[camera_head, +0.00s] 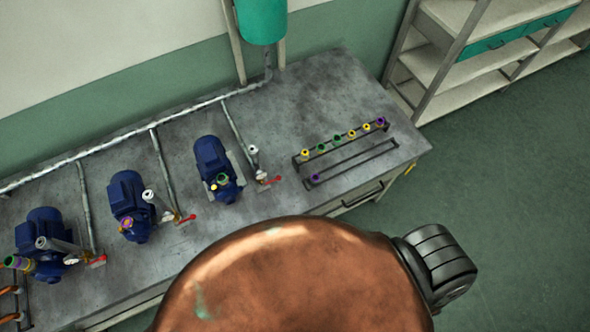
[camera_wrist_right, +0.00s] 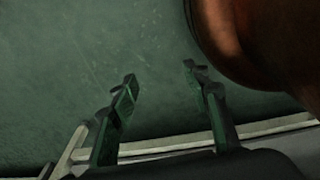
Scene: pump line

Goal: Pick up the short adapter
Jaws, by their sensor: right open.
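Several small adapters with yellow, green and purple ends stand in a row on a dark rack (camera_head: 349,160) at the right end of the workbench. A yellow one (camera_head: 305,153) is at the left end and a purple one (camera_head: 381,122) at the right end. Another purple-ended one (camera_head: 316,177) stands alone on the front rail. I cannot tell which is the short adapter. My right gripper (camera_wrist_right: 160,78) shows only in the right wrist view, open and empty over green floor, away from the rack. My left gripper is not in view.
Three blue pumps (camera_head: 214,168) with pipes and red-handled valves (camera_head: 269,180) stand along the grey workbench (camera_head: 315,90). A teal tank (camera_head: 262,20) hangs behind it. Shelves (camera_head: 432,62) stand at the back right. The bench behind the rack is clear.

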